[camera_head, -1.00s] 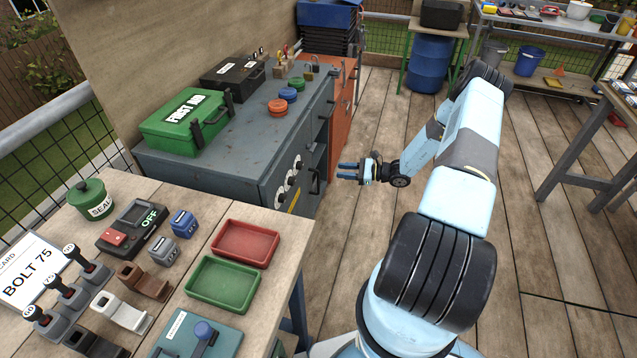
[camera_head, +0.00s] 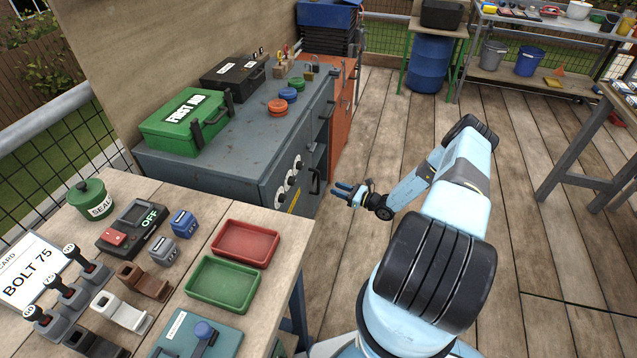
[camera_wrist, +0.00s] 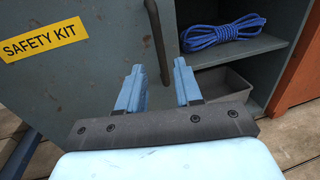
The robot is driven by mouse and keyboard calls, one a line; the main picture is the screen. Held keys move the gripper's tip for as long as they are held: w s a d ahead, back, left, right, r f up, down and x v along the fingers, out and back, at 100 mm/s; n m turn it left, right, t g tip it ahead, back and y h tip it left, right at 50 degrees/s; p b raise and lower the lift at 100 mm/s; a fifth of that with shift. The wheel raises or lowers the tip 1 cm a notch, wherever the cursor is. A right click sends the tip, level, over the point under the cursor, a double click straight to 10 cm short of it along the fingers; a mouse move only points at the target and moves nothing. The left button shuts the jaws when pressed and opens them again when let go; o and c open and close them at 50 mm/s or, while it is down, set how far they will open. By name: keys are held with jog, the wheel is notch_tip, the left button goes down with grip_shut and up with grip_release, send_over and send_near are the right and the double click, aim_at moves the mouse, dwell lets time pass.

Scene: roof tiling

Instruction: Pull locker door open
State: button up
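The grey locker (camera_head: 275,185) stands at the left of the deck. Its door (camera_wrist: 80,75) carries a yellow SAFETY KIT label (camera_wrist: 42,40) and a dark bar handle (camera_wrist: 157,42), which also shows at the front's right edge in the head view (camera_head: 315,182). Right of the door's edge, an open compartment shows a blue rope (camera_wrist: 222,32) on a shelf and a grey bin (camera_wrist: 222,83) below. Whether the door itself is ajar I cannot tell. In the head view my gripper (camera_head: 340,190) is right of the handle.
A green first aid box (camera_head: 185,120) and a black case (camera_head: 232,76) stand on the locker top. An orange cabinet (camera_head: 341,110) adjoins it. The workbench (camera_head: 205,215) with red (camera_head: 246,243) and green trays is nearer.

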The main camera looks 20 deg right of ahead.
send_over(319, 192)
jog(key=shift+w, duration=0.4)
grip_shut()
jog(key=shift+d, duration=0.1)
dwell(0.5)
